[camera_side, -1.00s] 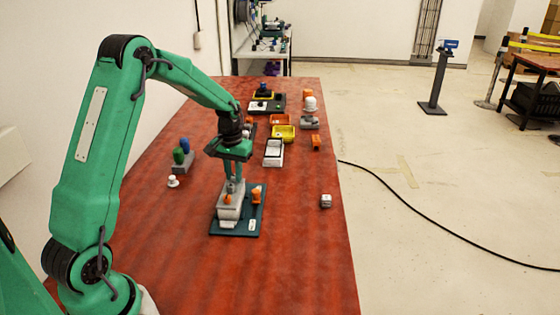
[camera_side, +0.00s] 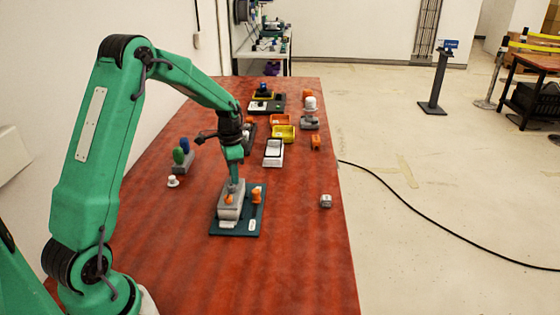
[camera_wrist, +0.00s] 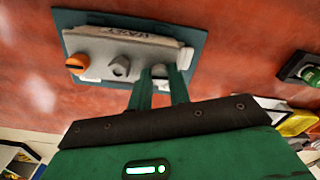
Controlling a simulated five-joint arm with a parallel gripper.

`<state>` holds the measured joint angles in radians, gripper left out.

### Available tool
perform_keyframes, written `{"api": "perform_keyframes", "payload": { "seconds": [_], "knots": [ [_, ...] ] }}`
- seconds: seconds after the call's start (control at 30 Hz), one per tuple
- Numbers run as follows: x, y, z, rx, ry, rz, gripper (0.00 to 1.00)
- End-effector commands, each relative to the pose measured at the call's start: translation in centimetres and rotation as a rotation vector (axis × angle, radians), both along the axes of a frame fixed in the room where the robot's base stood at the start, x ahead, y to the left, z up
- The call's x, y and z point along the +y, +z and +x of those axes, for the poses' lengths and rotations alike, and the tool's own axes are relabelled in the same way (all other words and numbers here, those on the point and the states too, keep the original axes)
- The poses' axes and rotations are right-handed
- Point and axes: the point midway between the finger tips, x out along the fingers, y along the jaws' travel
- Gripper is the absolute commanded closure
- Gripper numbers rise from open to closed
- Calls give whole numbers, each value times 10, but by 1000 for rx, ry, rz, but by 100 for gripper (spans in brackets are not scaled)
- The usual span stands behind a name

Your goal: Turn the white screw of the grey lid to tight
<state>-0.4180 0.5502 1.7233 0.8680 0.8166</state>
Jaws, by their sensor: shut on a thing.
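The grey lid (camera_side: 231,211) is a raised block on a dark teal plate (camera_side: 245,229), seen also in the wrist view (camera_wrist: 100,45). The white screw (camera_wrist: 158,71) is a small pale round head on the lid, between my fingertips. My gripper (camera_side: 235,184) points down over the far end of the lid. In the wrist view its two teal fingers (camera_wrist: 160,78) are shut on the white screw and partly hide it. An orange slotted screw (camera_wrist: 77,64) and a grey screw (camera_wrist: 120,67) sit beside it on the lid. How tight the white screw is does not show.
A white peg (camera_side: 173,181) and a holder with green and blue pieces (camera_side: 182,160) are at left. The near table is clear.

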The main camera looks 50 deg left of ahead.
Motion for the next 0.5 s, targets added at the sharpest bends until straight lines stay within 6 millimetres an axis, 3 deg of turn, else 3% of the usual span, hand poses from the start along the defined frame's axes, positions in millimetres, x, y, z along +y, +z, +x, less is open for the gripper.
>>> {"api": "perform_keyframes", "payload": {
  "seconds": [0.5],
  "knots": [
    [0, 0, 0, 0, -155, 0, 100]
  ]
}}
